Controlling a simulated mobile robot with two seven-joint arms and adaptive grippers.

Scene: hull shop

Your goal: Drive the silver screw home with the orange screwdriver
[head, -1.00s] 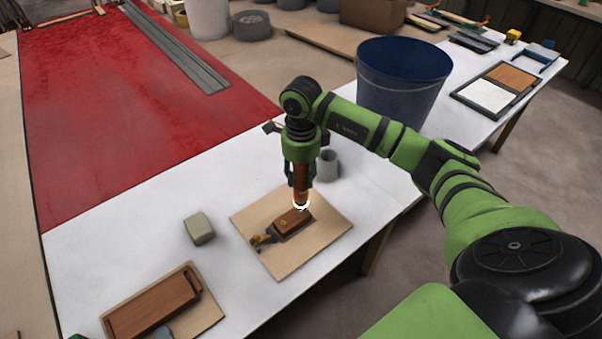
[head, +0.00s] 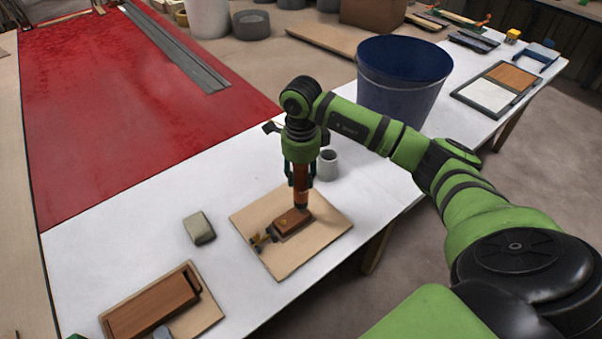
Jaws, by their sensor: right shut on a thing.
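My right gripper (head: 301,182) points down and is shut on the orange screwdriver (head: 301,190), which stands nearly upright. Its dark lower end meets or hovers just over the far right end of a brown wooden block (head: 291,223); I cannot tell whether it touches. The block lies on a light wooden board (head: 320,236). A small brass-coloured spot shows on the block's top. I cannot make out the silver screw; the screwdriver's lower end may hide it. My left gripper is not recognisable in view.
A grey cup (head: 327,166) stands close behind the right gripper. A grey-green block (head: 199,228) lies left of the board. A brown wooden box (head: 150,308) sits front left. A large blue bucket (head: 401,90) stands behind my right arm. White table (head: 140,215) is bare around the grey-green block.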

